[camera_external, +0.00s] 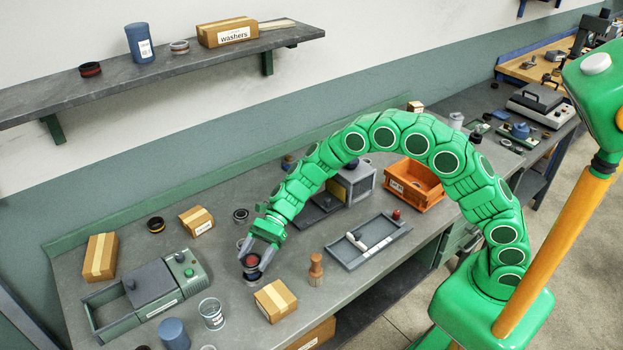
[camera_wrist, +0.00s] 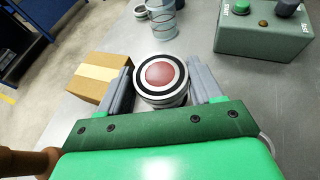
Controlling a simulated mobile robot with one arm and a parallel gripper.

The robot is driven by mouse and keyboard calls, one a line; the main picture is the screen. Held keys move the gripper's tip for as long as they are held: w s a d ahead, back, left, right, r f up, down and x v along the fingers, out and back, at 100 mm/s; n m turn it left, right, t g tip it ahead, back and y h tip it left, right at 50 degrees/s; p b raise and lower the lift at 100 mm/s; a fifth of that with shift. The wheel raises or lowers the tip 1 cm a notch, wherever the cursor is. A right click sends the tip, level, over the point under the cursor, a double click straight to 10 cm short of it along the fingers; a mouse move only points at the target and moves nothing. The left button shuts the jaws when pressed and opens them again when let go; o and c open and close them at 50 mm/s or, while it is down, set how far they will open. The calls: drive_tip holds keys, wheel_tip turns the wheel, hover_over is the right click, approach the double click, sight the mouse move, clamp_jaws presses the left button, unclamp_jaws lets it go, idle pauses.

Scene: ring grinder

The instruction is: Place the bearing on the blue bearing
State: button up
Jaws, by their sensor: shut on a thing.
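My gripper (camera_external: 254,256) is low over the workbench, its two grey fingers on either side of a round bearing. In the wrist view the gripper (camera_wrist: 160,88) has this bearing (camera_wrist: 161,76) between its fingers; it has a red centre, black and white rings and a silvery side. The bearing also shows in the external view (camera_external: 251,261), with a round rim under it close to the bench. I cannot tell whether that rim is a separate part or whether the two touch. No blue bearing can be made out clearly; dark rings lie on the bench (camera_external: 240,215) and (camera_external: 155,224).
A cardboard box (camera_external: 275,300) and a wooden-handled brush (camera_external: 316,268) stand close to the right. A clear cup (camera_external: 211,313) and a grey-green machine (camera_external: 150,290) stand left. A grey tray (camera_external: 368,241) lies right; an orange bin (camera_external: 413,184) is farther back.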

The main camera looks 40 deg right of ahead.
sight(254, 264)
drive_tip(key=shift+w+a+f, duration=0.2)
drive_tip(key=shift+f, duration=1.55)
drive_tip(key=shift+f, duration=0.15)
drive_tip(key=o, duration=1.2)
drive_tip(key=shift+o, duration=0.2)
drive_tip(key=shift+d+r, duration=0.1)
drive_tip(key=shift+r, duration=0.1)
drive_tip(key=v, duration=1.1)
drive_tip(key=shift+w+d, duration=0.15)
drive_tip(key=shift+d, duration=0.2)
drive_tip(key=shift+r, duration=0.1)
